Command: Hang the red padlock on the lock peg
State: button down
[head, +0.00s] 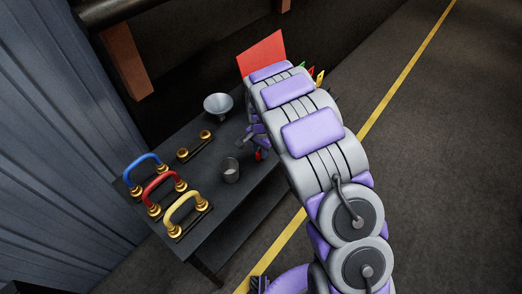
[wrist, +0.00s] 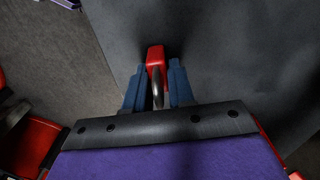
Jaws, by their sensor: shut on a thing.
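The red padlock (wrist: 156,54) is in my gripper (wrist: 158,84). Its grey shackle (wrist: 157,92) lies between the two blue fingers, and its red body sticks out past the fingertips. The fingers are shut on the shackle. In the head view, my gripper is mostly hidden by my arm, low beside the right part of the dark table; a small bit of red shows there. I cannot make out the lock peg in either view. A red panel (head: 264,52) stands behind my arm, partly covered by it.
The dark table (head: 215,222) bears blue (head: 145,159), red (head: 161,181) and yellow (head: 183,203) handles on brass knobs. A bare pair of knobs (head: 195,145), a metal funnel (head: 218,104) and a grey cup (head: 230,170) stand nearby. Small coloured pieces (head: 320,77) show beyond my arm.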

jog(key=shift+d, duration=0.35)
jog(key=c, duration=1.1)
grip_release()
jog(key=shift+c, duration=0.2)
jog(key=shift+o, duration=0.9)
jog(key=shift+a, duration=0.2)
jog(key=shift+a, duration=0.1)
